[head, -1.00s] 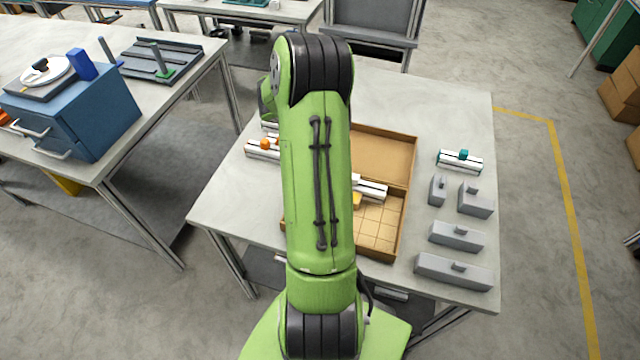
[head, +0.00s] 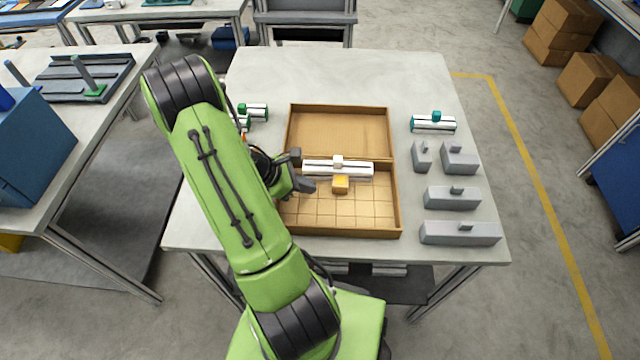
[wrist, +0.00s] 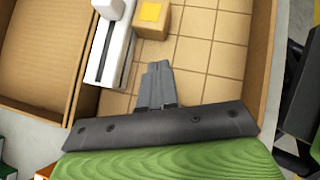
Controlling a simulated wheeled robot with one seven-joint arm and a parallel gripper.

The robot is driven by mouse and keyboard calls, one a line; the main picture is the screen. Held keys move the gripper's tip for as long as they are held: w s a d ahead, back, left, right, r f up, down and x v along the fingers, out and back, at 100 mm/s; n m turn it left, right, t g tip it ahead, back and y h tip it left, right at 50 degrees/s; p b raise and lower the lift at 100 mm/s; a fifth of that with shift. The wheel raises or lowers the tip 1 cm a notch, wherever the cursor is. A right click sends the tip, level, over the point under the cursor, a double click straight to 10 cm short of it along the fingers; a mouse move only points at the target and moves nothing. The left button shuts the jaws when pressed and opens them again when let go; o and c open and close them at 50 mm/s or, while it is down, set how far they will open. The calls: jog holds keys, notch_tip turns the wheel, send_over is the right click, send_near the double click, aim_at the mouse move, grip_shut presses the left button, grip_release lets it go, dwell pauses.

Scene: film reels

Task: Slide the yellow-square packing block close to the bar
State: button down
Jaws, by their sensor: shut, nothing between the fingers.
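The packing block (head: 340,186) is a small tan cube with a yellow square on top. It sits in the gridded near half of the cardboard box, right beside the front long side of the bar (head: 318,170). The bar is white and silver, with a dark slot and a small white cube on top. In the wrist view the block (wrist: 148,28) lies close along the right side of the bar (wrist: 100,62); I cannot tell if they touch. My gripper (wrist: 157,66) is shut and empty, low over the grid, apart from the block. In the head view its tip (head: 310,186) is left of the block.
The box walls (head: 396,205) surround the grid. Its far half (head: 340,130) is empty. Several grey blocks (head: 452,197) and a bar with a teal cube (head: 433,124) stand to the right. Green-topped bars (head: 252,111) stand to the left, partly behind my arm.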

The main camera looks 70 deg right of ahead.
aim_at(334, 183)
jog(key=s+d, duration=0.2)
jog(key=s, duration=0.1)
jog(key=shift+s, duration=0.1)
jog(key=shift+r, duration=0.1)
jog(key=shift+s+d+r+p, duration=0.15)
jog(key=shift+s+d+p, duration=0.15)
jog(key=shift+s, duration=0.45)
jog(key=shift+d, duration=0.15)
